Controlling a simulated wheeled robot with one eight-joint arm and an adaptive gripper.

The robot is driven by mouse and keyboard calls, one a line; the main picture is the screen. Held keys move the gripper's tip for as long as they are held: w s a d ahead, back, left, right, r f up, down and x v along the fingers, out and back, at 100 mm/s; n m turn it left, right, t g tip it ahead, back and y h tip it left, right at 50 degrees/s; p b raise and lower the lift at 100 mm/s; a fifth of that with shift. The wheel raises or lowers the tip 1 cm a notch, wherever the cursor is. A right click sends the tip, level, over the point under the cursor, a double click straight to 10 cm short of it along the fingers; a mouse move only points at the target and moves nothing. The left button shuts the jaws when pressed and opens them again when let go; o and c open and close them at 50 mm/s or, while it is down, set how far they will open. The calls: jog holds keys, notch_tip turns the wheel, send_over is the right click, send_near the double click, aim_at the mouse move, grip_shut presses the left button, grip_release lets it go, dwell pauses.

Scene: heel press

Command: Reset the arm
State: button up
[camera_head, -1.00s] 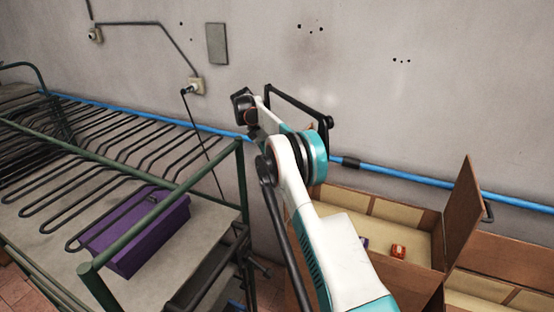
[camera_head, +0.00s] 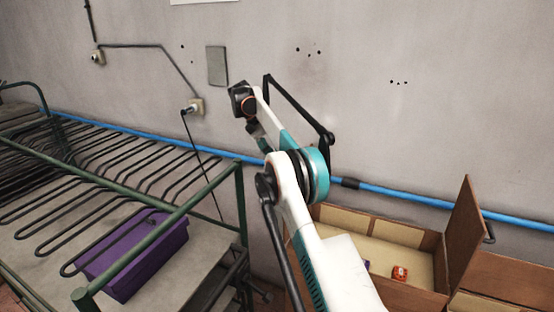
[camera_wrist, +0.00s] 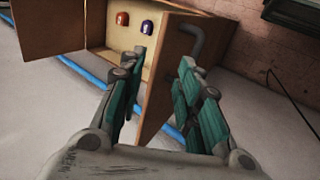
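My arm (camera_head: 305,205) reaches up and forward in the head view, with its wrist end raised in front of the wall. In the wrist view my gripper (camera_wrist: 165,75) is open, its two fingers apart with nothing between them. Beyond the fingers is a wooden box (camera_wrist: 100,27) with an open flap. It also shows in the head view (camera_head: 350,220). Inside lie an orange item (camera_wrist: 123,19) and a purple item (camera_wrist: 146,27). The orange item (camera_head: 400,272) also shows in the head view, with the purple one partly hidden by the box wall or my arm.
A blue pipe (camera_head: 400,192) runs along the wall. A cable hangs from a wall socket (camera_head: 195,106). The space before the upper wall is clear.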

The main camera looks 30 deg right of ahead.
dwell(0.3)
jog(key=s+a+r+n+t+y+b, duration=0.1)
jog(key=s+a+r+n+t+b, duration=0.25)
jog(key=s+a, duration=0.35)
jog(key=s+a+r+n+t+b, duration=0.3)
jog(key=s+a+b, duration=0.15)
jog(key=s, duration=0.55)
jog(key=s+a+f+n+t+y+b, duration=0.1)
jog(key=s+a+f+n+t+b, duration=0.1)
jog(key=s+a+f, duration=0.3)
jog(key=s+a+f+n+t+y+b, duration=0.2)
jog(key=s+a+f+t+b, duration=0.2)
jog(key=s+f, duration=1)
jog(key=s, duration=0.5)
jog(key=shift+s+a, duration=0.3)
jog(key=shift+a, duration=0.1)
